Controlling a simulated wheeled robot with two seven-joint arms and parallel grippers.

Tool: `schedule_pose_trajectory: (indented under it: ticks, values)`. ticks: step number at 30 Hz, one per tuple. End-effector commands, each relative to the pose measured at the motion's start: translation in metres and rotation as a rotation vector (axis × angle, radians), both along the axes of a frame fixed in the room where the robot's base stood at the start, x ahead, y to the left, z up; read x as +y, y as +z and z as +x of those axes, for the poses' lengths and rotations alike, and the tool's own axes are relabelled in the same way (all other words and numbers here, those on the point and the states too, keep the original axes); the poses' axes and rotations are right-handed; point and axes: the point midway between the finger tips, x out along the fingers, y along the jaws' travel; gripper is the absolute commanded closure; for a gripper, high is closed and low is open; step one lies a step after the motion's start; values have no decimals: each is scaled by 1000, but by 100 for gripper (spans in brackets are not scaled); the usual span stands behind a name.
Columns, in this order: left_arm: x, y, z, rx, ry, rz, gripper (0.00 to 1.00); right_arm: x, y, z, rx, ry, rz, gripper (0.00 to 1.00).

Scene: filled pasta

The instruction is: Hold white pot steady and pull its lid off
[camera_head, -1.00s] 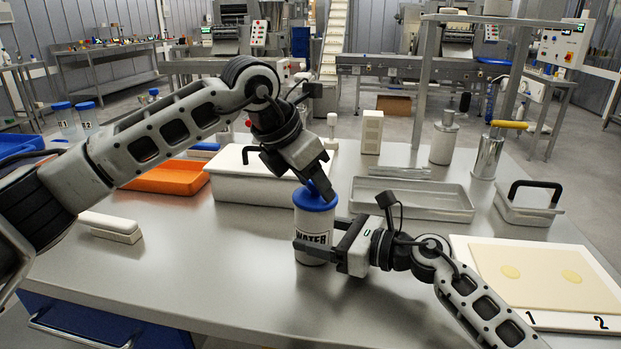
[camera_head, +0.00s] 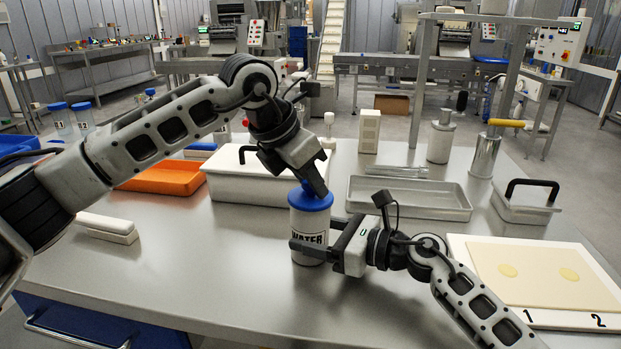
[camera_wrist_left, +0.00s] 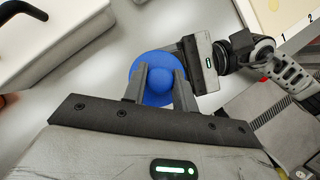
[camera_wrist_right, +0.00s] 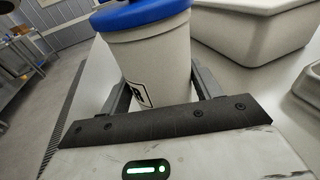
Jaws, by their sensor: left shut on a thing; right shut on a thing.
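The white pot (camera_head: 308,222), labelled WATER, stands upright on the steel table. Its blue lid (camera_head: 311,202) sits on top of the pot; no gap shows between them. My left gripper (camera_head: 318,190) comes down from above and is shut on the lid's knob, seen also in the left wrist view (camera_wrist_left: 160,82). My right gripper (camera_head: 318,244) is shut around the pot's body from the right side. The right wrist view shows the pot (camera_wrist_right: 152,60) between its fingers, with the lid (camera_wrist_right: 140,14) above. The knob's sides are partly hidden by the left fingers.
A white lidded bin (camera_head: 250,185) and an orange tray (camera_head: 165,178) stand behind the pot to the left. A metal tray (camera_head: 410,198) lies behind right. A board with dough (camera_head: 530,280) is at the right.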

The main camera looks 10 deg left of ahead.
Motion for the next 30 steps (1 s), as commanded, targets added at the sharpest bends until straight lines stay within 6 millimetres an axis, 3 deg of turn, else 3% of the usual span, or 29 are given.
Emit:
schedule_pose_trajectory:
  ticks: [2,30]
  values:
    - [4,-9,-1,20,5,19,100,6,0,-6,-4,21,1,57]
    - [1,30,-1,8,0,7,100,0,-1,-1,-2,3,-4,57]
